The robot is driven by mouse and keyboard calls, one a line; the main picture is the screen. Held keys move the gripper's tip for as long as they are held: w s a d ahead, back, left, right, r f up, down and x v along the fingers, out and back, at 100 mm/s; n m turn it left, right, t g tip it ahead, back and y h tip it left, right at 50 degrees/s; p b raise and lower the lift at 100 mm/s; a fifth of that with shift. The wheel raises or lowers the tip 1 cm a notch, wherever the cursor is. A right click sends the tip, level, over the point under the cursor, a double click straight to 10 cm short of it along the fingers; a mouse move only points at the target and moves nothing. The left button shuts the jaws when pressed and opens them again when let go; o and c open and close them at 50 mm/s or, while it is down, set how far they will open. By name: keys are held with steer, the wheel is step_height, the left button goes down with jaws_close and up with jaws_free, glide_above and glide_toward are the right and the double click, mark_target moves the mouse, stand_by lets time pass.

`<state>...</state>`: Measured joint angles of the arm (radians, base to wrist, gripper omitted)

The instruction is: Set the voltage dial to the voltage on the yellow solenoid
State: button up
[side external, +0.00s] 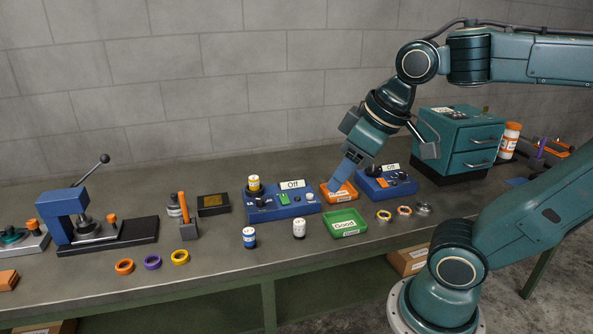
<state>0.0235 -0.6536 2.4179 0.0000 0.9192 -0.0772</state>
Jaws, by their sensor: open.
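A yellow-banded cylinder with a white label, the yellow solenoid (254,184), stands upright on the left end of a blue tester box (285,211). Its label is too small to read. The box has an "Off" display and small dark controls on its front; I cannot tell which is the voltage dial. A second blue box (398,189) to the right also has an "Off" display and a dark knob-like part. Nothing shows between the fingers.
An orange tray (339,197) and a green "Good" tray (344,229) lie between and before the boxes. Blue (249,238) and white (299,229) cylinders stand in front. A teal drawer cabinet (468,146) is close behind on the right. A lever press (82,220) stands left.

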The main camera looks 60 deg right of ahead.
steer(key=w+d+r+n+g, duration=0.1)
steer(key=w+d+r+n, duration=0.15)
steer(key=w, duration=0.75)
steer(key=n+g, duration=0.4)
steer(key=n, duration=0.2)
glide_above(260, 199)
step_height(260, 199, down, 15)
steer(key=shift+f, duration=6.85)
